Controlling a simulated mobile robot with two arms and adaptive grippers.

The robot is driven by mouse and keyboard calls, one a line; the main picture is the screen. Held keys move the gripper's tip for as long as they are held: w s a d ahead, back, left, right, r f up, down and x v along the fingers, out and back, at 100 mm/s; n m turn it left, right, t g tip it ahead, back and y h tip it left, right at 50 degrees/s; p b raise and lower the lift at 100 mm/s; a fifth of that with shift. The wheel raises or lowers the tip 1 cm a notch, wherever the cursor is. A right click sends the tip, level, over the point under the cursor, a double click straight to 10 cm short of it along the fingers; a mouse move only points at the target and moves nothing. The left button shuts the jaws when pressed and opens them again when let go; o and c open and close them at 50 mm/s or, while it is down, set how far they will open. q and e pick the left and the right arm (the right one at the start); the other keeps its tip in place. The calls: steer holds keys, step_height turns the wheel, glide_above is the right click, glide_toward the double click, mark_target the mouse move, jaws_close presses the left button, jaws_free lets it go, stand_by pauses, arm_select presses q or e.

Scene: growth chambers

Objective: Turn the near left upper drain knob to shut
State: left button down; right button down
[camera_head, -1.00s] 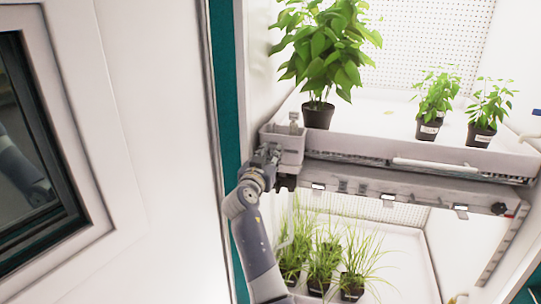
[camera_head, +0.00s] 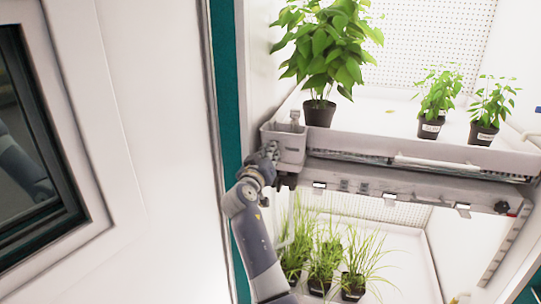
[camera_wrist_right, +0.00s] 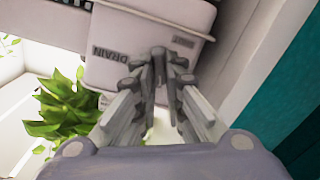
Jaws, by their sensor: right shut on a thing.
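The drain box (camera_head: 283,143) is a pale box at the left front corner of the upper shelf tray. In the right wrist view the box (camera_wrist_right: 125,85) carries the word DRAIN and a second small label. The small grey knob (camera_wrist_right: 180,62) stands at its face, between my fingertips. My right gripper (camera_wrist_right: 169,62) is shut on the knob; it also shows against the box in the head view (camera_head: 270,153). The fingers hide part of the knob, and I cannot read its angle. My left gripper is not in view.
The upper tray (camera_head: 400,150) holds a tall leafy plant (camera_head: 325,50) and two small potted plants. Grassy pots (camera_head: 325,262) stand on the lower shelf. An open white door (camera_head: 150,150) with a window is at the left; a teal frame edge (camera_head: 225,90) runs close beside my arm.

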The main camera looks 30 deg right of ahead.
steer(key=shift+w+a+f+n+p, duration=0.1)
steer(key=shift+n+p, duration=0.6)
steer(key=shift+n, duration=1.5)
steer(key=shift+w+f+n+p, duration=0.1)
steer(key=shift+n+p, duration=0.65)
steer(key=shift+n, duration=1.45)
steer(key=shift+w+a+f+n+p, duration=0.1)
steer(key=shift+n+p, duration=0.6)
steer(key=shift+n, duration=1.5)
steer(key=c, duration=1.7)
jaws_free()
steer(key=shift+f, duration=0.15)
steer(key=shift+s, duration=0.1)
